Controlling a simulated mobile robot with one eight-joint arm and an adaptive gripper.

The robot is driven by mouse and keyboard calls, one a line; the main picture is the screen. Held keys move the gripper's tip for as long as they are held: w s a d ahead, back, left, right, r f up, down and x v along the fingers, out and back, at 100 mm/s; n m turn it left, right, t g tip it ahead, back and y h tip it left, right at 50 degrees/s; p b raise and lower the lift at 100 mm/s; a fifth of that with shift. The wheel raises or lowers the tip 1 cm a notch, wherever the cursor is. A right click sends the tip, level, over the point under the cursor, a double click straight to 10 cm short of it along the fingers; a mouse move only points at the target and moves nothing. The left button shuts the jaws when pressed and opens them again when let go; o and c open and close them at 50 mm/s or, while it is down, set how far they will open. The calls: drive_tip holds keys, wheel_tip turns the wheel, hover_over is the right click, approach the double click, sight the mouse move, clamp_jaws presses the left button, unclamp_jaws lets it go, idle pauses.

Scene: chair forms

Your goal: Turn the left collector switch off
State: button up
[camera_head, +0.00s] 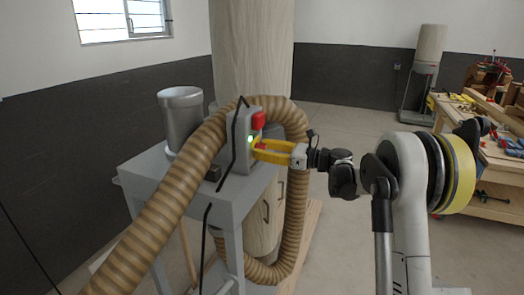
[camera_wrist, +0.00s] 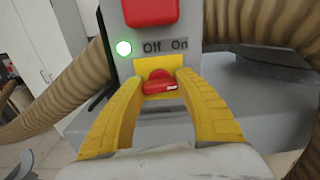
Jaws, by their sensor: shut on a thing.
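The left dust collector's grey control box (camera_head: 240,145) stands on a grey metal stand. It has a red block (camera_head: 259,120) at the top and a lit green lamp (camera_wrist: 124,47) beside the words "Off" and "On". Below these words is the red switch knob (camera_wrist: 157,83), with a white mark at its right side, towards "On". My gripper (camera_wrist: 160,80) has yellow fingers on either side of the knob and is shut on it. In the head view my gripper (camera_head: 262,150) reaches the box from the right; the knob is hidden there.
A ribbed tan hose (camera_head: 165,205) loops around the box and stand. A grey metal cylinder (camera_head: 181,118) stands behind on the left. Another collector (camera_head: 428,60) and a cluttered workbench (camera_head: 490,180) are at the right. The floor at front centre looks clear.

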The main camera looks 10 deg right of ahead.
drive_tip(key=n+b, duration=0.1)
drive_tip(key=n, duration=0.3)
drive_tip(key=shift+f+b, duration=0.1)
drive_tip(key=shift+b, duration=0.25)
drive_tip(key=n+b, duration=0.1)
drive_tip(key=n, duration=0.3)
drive_tip(key=n+b, duration=0.1)
drive_tip(key=n, duration=0.4)
drive_tip(key=shift+n+b, duration=0.5)
drive_tip(key=shift+n, duration=1.4)
drive_tip(key=o, duration=1.2)
drive_tip(key=shift+a, duration=0.1)
